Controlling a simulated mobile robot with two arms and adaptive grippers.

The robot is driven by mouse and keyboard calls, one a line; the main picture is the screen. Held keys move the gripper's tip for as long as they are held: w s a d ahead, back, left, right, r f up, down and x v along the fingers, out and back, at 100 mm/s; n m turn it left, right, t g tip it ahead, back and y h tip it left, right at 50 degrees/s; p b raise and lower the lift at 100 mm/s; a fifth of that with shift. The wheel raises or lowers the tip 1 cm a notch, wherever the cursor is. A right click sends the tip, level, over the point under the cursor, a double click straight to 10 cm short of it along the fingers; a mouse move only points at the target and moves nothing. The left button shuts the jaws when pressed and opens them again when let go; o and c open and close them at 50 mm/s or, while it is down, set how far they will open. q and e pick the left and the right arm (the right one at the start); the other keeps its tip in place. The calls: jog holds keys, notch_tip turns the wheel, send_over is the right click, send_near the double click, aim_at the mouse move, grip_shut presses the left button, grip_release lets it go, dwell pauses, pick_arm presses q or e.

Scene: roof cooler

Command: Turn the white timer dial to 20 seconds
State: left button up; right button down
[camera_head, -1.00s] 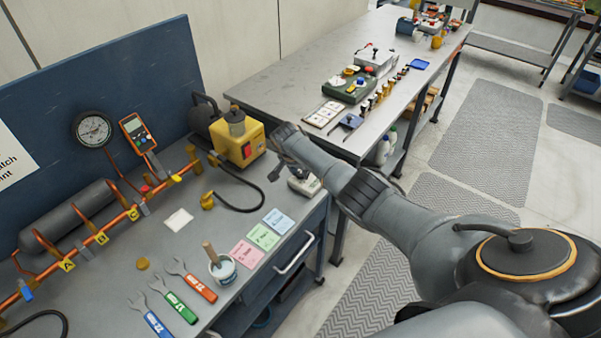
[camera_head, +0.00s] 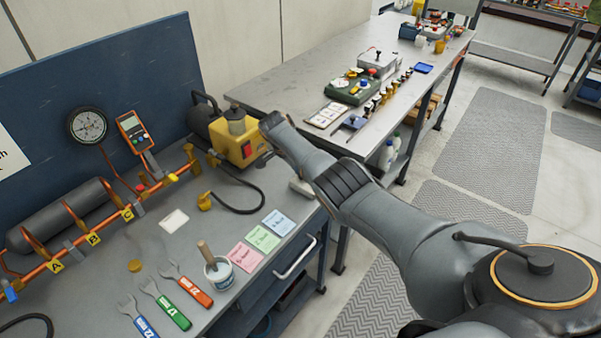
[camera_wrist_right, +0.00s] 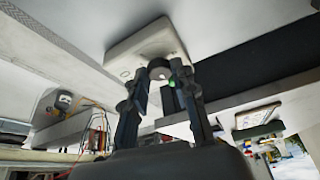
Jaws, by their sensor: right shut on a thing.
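The white timer (camera_wrist_right: 138,48) fills the top middle of the right wrist view, with a round dial (camera_wrist_right: 158,67) on its face. My right gripper (camera_wrist_right: 160,76) is shut on the dial, one finger on either side. A small green spot shows beside the right finger. The dial's markings and setting cannot be read. In the head view only a pale edge of the timer (camera_head: 301,187) shows beneath my right arm, near the bench's right end. The arm hides the right fingers there. My left gripper is not in view.
A yellow pump (camera_head: 238,143) with a black hose stands left of my right wrist. Pink, green and blue cards (camera_head: 263,238), a brush pot (camera_head: 218,270) and wrenches lie on the near bench. A second bench (camera_head: 290,85) holds further gear behind.

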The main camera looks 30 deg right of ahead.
jog(key=c, duration=1.1)
grip_release()
jog(key=shift+o, duration=0.2)
jog(key=shift+r, duration=0.1)
jog(key=v, duration=1.1)
jog(key=shift+a+r, duration=0.15)
jog(key=shift+r, duration=0.25)
